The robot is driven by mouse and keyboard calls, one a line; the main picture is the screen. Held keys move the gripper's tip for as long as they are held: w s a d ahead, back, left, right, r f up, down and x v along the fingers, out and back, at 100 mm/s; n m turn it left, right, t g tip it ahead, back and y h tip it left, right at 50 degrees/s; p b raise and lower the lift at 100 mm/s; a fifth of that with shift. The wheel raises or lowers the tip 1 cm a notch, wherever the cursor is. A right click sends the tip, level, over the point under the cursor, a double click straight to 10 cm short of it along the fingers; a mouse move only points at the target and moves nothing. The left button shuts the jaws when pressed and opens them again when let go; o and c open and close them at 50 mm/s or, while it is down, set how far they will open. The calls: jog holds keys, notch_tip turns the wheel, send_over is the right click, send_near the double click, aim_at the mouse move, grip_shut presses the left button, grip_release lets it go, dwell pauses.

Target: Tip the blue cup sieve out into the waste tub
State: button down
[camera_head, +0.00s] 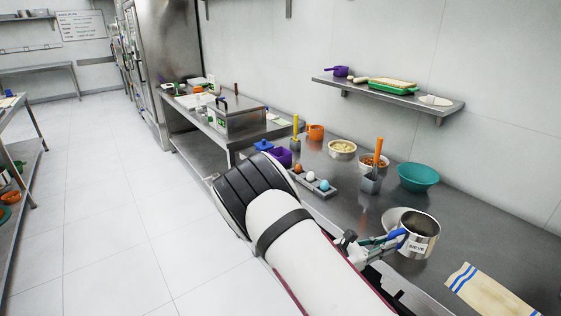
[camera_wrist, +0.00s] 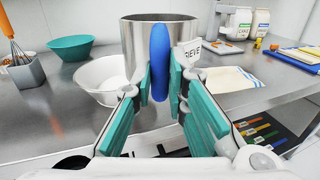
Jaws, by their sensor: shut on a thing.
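The blue cup sieve is a metal cup (camera_head: 420,239) with a blue handle and a label reading SIEVE. It is upright over the counter's front part; I cannot tell how far above the surface. In the wrist view its blue handle (camera_wrist: 160,50) stands between the teal fingers of my gripper (camera_wrist: 160,88), which is shut on it. The cup's inside and contents are mostly hidden. A white bowl (camera_wrist: 92,75) stands just left of the cup in the wrist view; in the head view it is partly hidden behind the cup. No container in view is readably marked as the waste tub.
A teal bowl (camera_head: 418,178) and a grey holder with an orange-handled whisk (camera_head: 371,183) stand farther back. Bowls of food, an egg tray (camera_head: 317,186) and a purple container (camera_head: 280,156) are further left. A striped cloth (camera_head: 490,291) lies right. A wall shelf (camera_head: 390,95) hangs above.

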jog(key=shift+r, duration=0.15)
jog(key=shift+r+p, duration=0.65)
jog(key=shift+r, duration=1.2)
